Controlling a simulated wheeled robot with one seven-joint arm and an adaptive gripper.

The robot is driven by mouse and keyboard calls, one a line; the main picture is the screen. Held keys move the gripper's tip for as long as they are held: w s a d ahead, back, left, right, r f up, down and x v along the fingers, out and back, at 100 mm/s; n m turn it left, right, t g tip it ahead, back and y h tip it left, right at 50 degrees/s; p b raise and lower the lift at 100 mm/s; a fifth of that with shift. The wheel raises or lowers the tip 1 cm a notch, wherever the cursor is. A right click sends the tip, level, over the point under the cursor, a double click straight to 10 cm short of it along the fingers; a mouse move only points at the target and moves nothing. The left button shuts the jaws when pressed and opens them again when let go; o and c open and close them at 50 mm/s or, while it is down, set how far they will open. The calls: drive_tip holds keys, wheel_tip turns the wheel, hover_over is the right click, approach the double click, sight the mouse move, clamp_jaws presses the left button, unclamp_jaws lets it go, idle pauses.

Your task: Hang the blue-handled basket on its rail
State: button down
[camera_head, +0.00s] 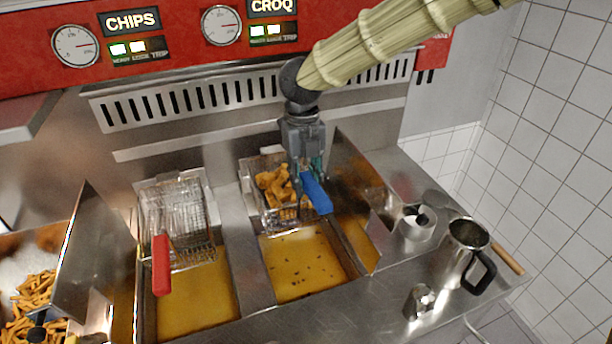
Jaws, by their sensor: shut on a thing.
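The blue-handled basket (262,211) is a wire basket with brown fried pieces (273,185) in it. It is at the back of the right oil vat (300,262), with its blue handle (317,194) pointing toward the front. My gripper (306,176) reaches down from above and is shut on the basket at the handle's rear end. The fingertips partly hide the handle and the basket's right side. The rail is behind the basket, near the back wall of the fryer, and is mostly hidden. I cannot tell whether the basket touches it.
A red-handled basket (178,215) is at the left vat (197,300). An upright metal panel (358,190) stands close right of my gripper. A steel jug (464,250), a white container (415,228) and a small shaker (419,301) stand on the right counter.

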drive_tip(key=shift+f, duration=0.15)
idle(0.3)
drive_tip(key=shift+f, duration=0.55)
drive_tip(key=c, duration=1.1)
unclamp_jaws()
